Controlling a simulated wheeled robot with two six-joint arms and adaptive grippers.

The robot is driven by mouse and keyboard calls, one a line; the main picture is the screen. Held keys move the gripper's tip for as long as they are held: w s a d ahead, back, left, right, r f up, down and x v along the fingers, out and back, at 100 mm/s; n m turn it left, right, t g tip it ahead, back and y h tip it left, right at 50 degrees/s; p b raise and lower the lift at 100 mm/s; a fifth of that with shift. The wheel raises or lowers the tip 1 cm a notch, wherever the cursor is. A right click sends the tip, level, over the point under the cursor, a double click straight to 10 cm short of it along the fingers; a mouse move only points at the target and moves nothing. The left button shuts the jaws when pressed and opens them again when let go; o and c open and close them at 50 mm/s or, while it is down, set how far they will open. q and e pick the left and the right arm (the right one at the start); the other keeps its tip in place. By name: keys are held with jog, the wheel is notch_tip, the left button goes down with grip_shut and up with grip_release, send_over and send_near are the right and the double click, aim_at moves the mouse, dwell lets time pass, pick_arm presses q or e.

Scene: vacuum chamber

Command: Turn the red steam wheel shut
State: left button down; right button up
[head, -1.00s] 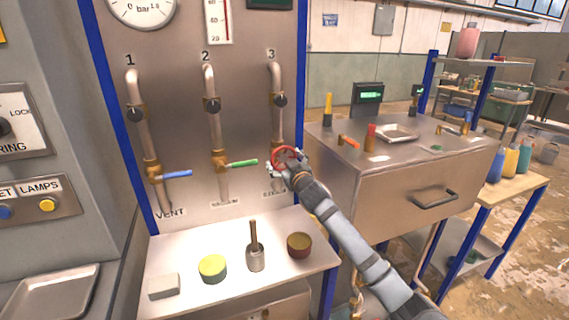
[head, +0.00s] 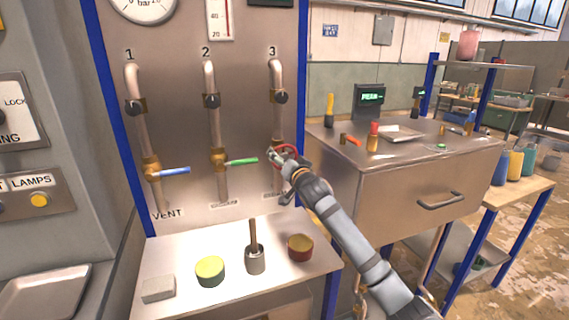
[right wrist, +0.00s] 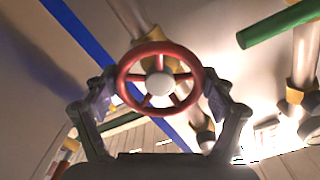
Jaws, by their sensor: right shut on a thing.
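The red steam wheel (head: 285,150) sits on pipe 3 at the right of the steel panel, partly hidden by my right gripper in the head view. In the right wrist view the red wheel (right wrist: 160,54) shows whole, with spokes and a pale hub. My right gripper (head: 282,160) is shut on the wheel. In the right wrist view its two fingers (right wrist: 160,92) stand at the left and right of the rim. My left gripper is not in view.
A blue lever (head: 175,170) is on pipe 1 and a green lever (head: 243,161) on pipe 2. Below, a steel shelf (head: 185,250) holds a grey block, a yellow-green tin, a scoop-like tool and a brown tin. A steel cabinet (head: 385,190) stands close on the right.

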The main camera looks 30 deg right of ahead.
jog(key=shift+f+m, duration=0.15)
jog(key=shift+m, duration=0.45)
jog(key=shift+b, duration=0.3)
jog(key=o, duration=1)
jog(key=shift+v, duration=3.7)
